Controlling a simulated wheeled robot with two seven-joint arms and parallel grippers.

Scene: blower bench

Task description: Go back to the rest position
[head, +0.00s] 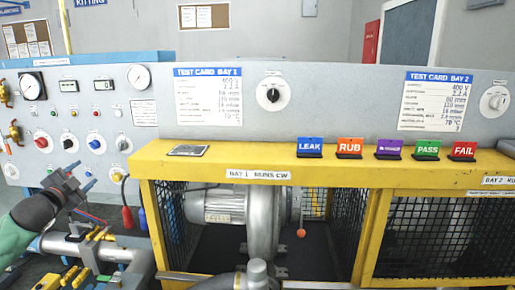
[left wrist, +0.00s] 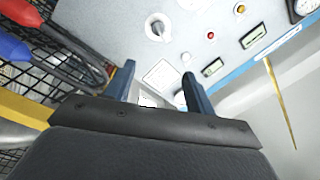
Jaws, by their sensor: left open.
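My left gripper (head: 82,180) is at the left of the head view, raised in front of the grey control panel, with its fingers apart and nothing between them. In the left wrist view its two blue fingers (left wrist: 160,88) stand apart with the panel (left wrist: 185,50) behind them. My right gripper is not in view.
A yellow bench frame (head: 330,170) with mesh guards holds a grey blower (head: 262,220). LEAK (head: 310,147), RUB (head: 350,148), purple (head: 389,149), PASS (head: 427,150) and FAIL (head: 463,151) tags stand on its ledge. Pipes and fittings (head: 95,245) lie below my left gripper.

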